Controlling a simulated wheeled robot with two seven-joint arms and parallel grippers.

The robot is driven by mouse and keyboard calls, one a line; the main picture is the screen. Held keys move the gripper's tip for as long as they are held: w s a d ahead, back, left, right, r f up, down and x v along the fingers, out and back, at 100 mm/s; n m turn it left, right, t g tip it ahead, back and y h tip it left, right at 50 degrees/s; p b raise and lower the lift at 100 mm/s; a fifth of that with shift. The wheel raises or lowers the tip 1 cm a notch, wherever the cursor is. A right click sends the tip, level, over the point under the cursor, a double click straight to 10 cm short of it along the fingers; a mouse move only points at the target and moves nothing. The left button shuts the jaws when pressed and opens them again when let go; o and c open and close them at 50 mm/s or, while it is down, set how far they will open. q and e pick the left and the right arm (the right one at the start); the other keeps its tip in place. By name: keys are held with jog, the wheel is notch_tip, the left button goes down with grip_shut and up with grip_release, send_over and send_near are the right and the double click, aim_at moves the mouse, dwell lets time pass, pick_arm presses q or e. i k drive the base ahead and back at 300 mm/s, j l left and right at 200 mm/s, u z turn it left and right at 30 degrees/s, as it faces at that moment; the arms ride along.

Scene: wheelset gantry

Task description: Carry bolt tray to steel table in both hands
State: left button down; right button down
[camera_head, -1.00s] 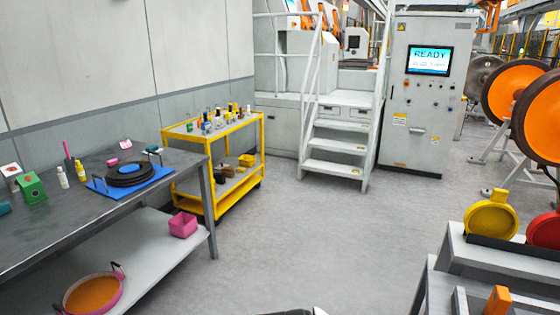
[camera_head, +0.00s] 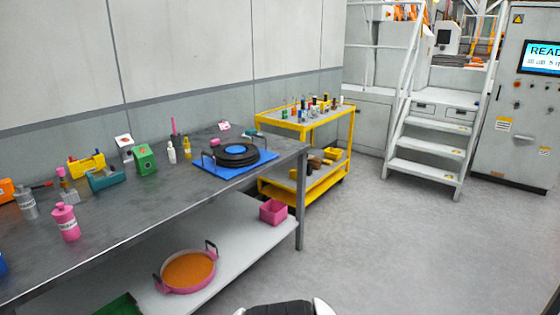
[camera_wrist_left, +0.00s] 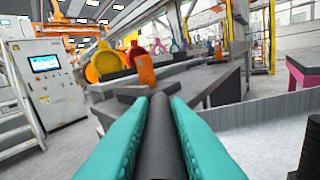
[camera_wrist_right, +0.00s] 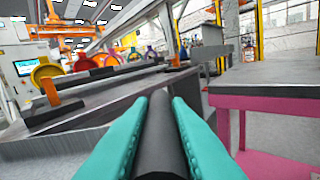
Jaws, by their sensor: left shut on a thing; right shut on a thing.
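My left gripper (camera_wrist_left: 157,98) is shut on a dark round bar (camera_wrist_left: 160,150) in the left wrist view. My right gripper (camera_wrist_right: 160,98) is shut on a similar dark bar (camera_wrist_right: 160,150) in the right wrist view. The bars look like handles of the bolt tray, but the tray body is not visible. Neither gripper shows in the head view. The steel table (camera_head: 120,235) stands at the left in the head view, with a dark grey top. A blue board (camera_head: 262,160) with stacked black rings lies at its right end.
Bottles and small boxes stand along the table's left and back. Its lower shelf (camera_head: 225,262) holds a pink-rimmed round pan (camera_head: 164,283) and a pink bin (camera_head: 273,212). A yellow cart (camera_head: 268,188) stands beyond the right end. The floor at right (camera_head: 420,250) is clear.

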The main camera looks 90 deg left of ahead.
aim_at(159, 197)
jog(key=k+j+u, duration=0.15)
jog(key=j+u, duration=0.2)
jog(key=k+j+u, duration=0.1)
jog(key=j+u, duration=0.65)
jog(key=i+j+u, duration=0.15)
jog(key=u, duration=0.35)
jog(key=i+j+u, duration=0.1)
jog(key=i+u, duration=0.15)
jog(key=u, duration=0.2)
jog(key=i+u, duration=0.2)
jog(key=u, duration=0.3)
jog(key=i+u, duration=0.2)
jog(key=u, duration=0.3)
jog(key=i+l+u, duration=0.2)
jog(key=u, duration=0.3)
jog(key=i+u, duration=0.15)
jog(key=u, duration=0.15)
jog(key=i+u, duration=0.25)
jog(key=k, duration=0.1)
